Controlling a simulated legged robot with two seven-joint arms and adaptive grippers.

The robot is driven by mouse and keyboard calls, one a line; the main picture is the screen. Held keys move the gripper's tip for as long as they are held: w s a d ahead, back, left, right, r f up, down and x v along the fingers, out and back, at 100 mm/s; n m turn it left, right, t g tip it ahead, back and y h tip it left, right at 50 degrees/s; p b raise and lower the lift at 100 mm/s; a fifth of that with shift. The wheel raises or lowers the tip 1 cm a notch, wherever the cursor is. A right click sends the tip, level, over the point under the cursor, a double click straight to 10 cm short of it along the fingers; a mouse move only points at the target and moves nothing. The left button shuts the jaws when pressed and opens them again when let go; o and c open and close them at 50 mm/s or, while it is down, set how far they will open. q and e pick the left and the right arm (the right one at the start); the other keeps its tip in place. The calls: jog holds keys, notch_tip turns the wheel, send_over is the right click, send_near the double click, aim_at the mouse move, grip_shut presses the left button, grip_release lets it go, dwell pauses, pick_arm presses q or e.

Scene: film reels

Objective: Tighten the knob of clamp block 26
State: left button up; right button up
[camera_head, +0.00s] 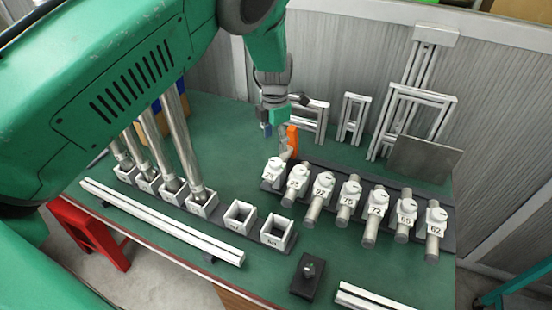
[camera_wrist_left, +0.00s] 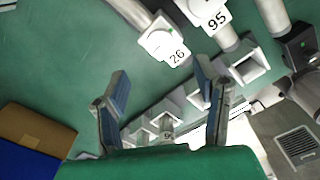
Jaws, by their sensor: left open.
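Clamp block 26 (camera_head: 272,171) is a small white block at the left end of a row of numbered blocks. It also shows in the left wrist view (camera_wrist_left: 163,46), with its label and a small green mark. My left gripper (camera_head: 277,131) hangs just behind and above block 26 in the head view. In the left wrist view its two blue-padded fingers (camera_wrist_left: 160,88) are spread with nothing between them, and block 26 lies beyond the tips. My right gripper is not in view.
Block 95 (camera_wrist_left: 213,17) stands close beside block 26. An orange piece (camera_head: 292,141) is close to the gripper. Several numbered blocks with metal rods continue rightward. Square sockets (camera_head: 278,231) and a rail (camera_head: 165,222) lie in front; metal frames (camera_head: 418,112) stand behind.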

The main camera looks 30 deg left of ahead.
aim_at(276, 162)
pick_arm(q)
notch_tip(276, 162, down, 8)
jog(key=shift+w+d+f, duration=0.1)
jog(key=shift+w+f, duration=0.05)
jog(key=shift+f, duration=0.1)
jog(key=c, duration=1.1)
